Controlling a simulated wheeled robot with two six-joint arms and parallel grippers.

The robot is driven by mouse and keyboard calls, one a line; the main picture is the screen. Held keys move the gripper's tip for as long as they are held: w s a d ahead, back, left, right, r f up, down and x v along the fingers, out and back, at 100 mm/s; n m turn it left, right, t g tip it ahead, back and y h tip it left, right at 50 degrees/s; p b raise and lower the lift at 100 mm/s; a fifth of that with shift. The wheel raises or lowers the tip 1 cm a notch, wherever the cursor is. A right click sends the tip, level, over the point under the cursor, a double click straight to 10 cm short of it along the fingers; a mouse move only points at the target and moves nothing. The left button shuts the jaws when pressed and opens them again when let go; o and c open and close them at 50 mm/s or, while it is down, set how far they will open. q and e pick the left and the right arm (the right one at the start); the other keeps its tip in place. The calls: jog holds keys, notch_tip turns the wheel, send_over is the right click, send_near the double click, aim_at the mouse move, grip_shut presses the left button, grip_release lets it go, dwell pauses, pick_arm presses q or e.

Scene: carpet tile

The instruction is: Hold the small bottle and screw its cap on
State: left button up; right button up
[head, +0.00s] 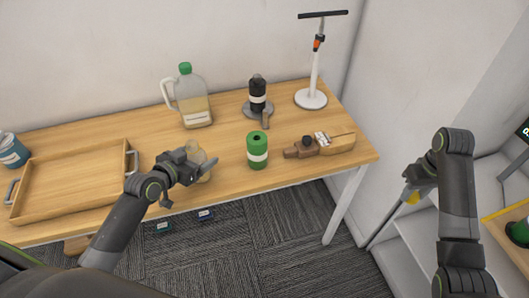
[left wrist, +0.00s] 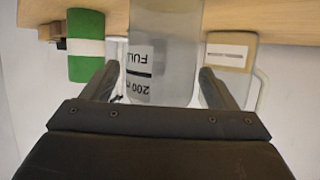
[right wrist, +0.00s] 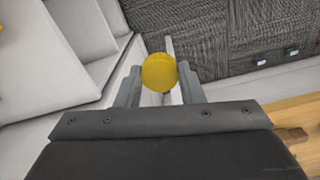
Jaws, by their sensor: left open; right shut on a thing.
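The small bottle (head: 203,157) stands near the table's front edge, partly hidden behind my left gripper (head: 196,166) in the head view. In the left wrist view the clear bottle (left wrist: 165,50), with black print on it, shows between the fingers of my open left gripper (left wrist: 158,88). I cannot tell whether they touch it. The yellow cap (right wrist: 159,72) is between the fingertips of my right gripper (right wrist: 159,80), which is shut on it. In the head view the cap (head: 413,197) and right gripper (head: 410,188) are off the table's right end, well away from the bottle.
A green can (head: 257,150) stands right of the bottle, a jug (head: 190,106) behind it. A wooden tray (head: 75,178) lies to the left. A brown tool (head: 325,146), a black device (head: 258,97) and a white stand (head: 311,98) are further right.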

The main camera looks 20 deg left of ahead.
pick_arm(q)
jog(key=shift+x, duration=0.8)
jog(key=shift+s, duration=0.1)
jog(key=c, duration=1.1)
notch_tip(320, 180, up, 10)
jog(key=o, duration=0.5)
jog(key=shift+c, duration=0.2)
jog(key=c, duration=0.8)
